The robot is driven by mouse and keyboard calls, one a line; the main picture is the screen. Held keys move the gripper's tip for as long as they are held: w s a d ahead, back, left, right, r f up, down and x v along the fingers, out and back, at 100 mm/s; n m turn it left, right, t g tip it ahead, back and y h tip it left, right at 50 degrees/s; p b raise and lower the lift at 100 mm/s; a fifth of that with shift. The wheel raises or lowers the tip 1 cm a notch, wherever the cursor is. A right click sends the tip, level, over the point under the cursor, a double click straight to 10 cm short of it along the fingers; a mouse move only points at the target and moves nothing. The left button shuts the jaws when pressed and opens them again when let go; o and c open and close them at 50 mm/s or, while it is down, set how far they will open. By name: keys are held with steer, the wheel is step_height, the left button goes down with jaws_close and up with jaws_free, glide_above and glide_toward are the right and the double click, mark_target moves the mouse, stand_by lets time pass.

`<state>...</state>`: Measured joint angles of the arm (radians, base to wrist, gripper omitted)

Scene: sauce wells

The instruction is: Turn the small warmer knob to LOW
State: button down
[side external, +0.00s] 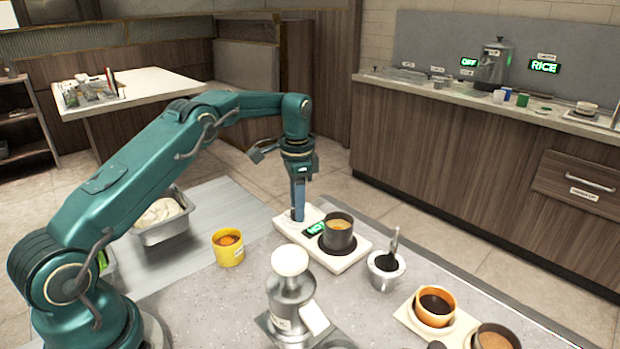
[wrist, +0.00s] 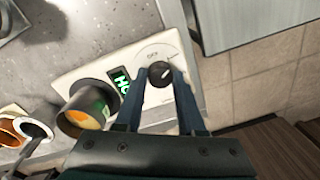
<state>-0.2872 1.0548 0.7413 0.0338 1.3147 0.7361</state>
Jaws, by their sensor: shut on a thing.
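The small warmer (side external: 336,262) is a flat white unit on the counter, also seen in the wrist view (wrist: 97,68). A pale pointer mark shows on the knob. My gripper (wrist: 161,78) points down over the warmer's left end in the side view (side external: 298,214), its fingers shut on the knob from both sides. The green-lit display (wrist: 121,80) starts with H; the rest is partly hidden. A dark pot (side external: 338,238) of orange sauce stands on the warmer.
A yellow cup (side external: 228,248) stands left of the warmer, and a white cup with a spoon (side external: 386,270) to its right. A metal pan (side external: 163,222) lies further left.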

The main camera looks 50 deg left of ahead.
stand_by(0.3)
steer(key=c, duration=0.5)
jaws_free()
steer(key=shift+d+r, duration=0.1)
steer(key=shift+r, duration=2.5)
